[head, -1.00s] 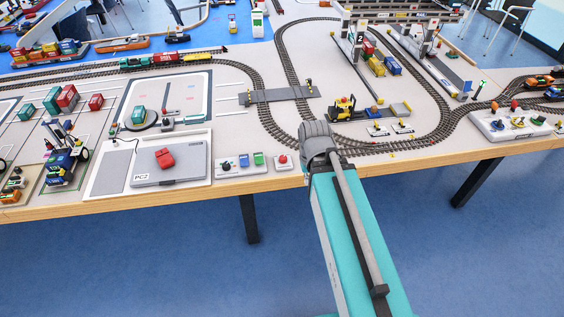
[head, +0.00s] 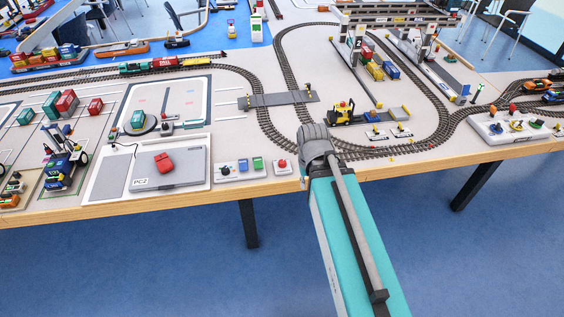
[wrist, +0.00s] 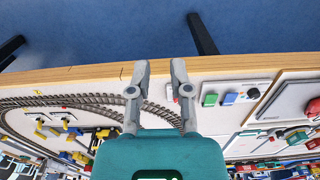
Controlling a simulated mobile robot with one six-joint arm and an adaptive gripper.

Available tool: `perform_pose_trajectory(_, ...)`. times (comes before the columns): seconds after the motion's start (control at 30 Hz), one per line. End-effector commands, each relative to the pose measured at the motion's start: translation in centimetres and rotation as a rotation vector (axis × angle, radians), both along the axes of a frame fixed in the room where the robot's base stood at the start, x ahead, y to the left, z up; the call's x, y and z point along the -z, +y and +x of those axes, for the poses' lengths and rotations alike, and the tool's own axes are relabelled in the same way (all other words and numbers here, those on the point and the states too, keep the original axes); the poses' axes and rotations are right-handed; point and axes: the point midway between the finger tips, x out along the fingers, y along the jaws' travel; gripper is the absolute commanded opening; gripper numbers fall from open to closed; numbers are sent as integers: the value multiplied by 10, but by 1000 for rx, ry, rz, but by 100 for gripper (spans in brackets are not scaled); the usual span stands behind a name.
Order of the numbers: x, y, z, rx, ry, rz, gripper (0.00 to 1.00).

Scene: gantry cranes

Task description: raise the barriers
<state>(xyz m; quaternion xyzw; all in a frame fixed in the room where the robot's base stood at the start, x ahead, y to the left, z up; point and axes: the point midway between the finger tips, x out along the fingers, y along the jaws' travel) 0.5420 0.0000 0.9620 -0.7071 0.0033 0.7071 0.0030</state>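The level crossing is a grey plate (head: 280,98) across the two track lines. Small yellow-and-black barrier posts stand at its left end (head: 248,98) and right end (head: 308,88); the pose of their arms is too small to tell. A control box (head: 240,169) near the table's front edge has a black knob, a blue button and a green button. It also shows in the wrist view (wrist: 231,93). A small red-button box (head: 283,167) stands right of it. My gripper (wrist: 160,66) is open and empty over the table edge; its right finger partly hides the red-button box.
A yellow forklift (head: 344,112) stands inside the track loop. Gantry cranes (head: 400,18) rise behind it. Another control panel (head: 510,127) is at right.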

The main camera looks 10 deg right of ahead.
Motion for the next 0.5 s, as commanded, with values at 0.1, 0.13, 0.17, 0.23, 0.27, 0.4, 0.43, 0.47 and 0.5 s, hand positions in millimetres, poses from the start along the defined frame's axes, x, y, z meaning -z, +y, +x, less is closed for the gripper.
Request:
perform_pose_trajectory(0.1, 2, 2, 20, 24, -2, 3, 58)
perform_pose_trajectory(0.13, 3, 2, 26, 34, -2, 4, 63)
perform_pose_trajectory(0.17, 3, 3, 33, 44, -3, 6, 69)
perform_pose_trajectory(0.23, 5, 5, 52, 74, -5, 10, 81)
perform_pose_trajectory(0.27, 6, 6, 62, 89, -5, 12, 81)
perform_pose_trajectory(0.4, 11, 12, 111, 170, -9, 22, 81)
perform_pose_trajectory(0.43, 12, 13, 122, 190, -9, 24, 81)
perform_pose_trajectory(0.47, 13, 15, 133, 210, -10, 26, 81)
perform_pose_trajectory(0.5, 14, 17, 147, 235, -10, 30, 81)
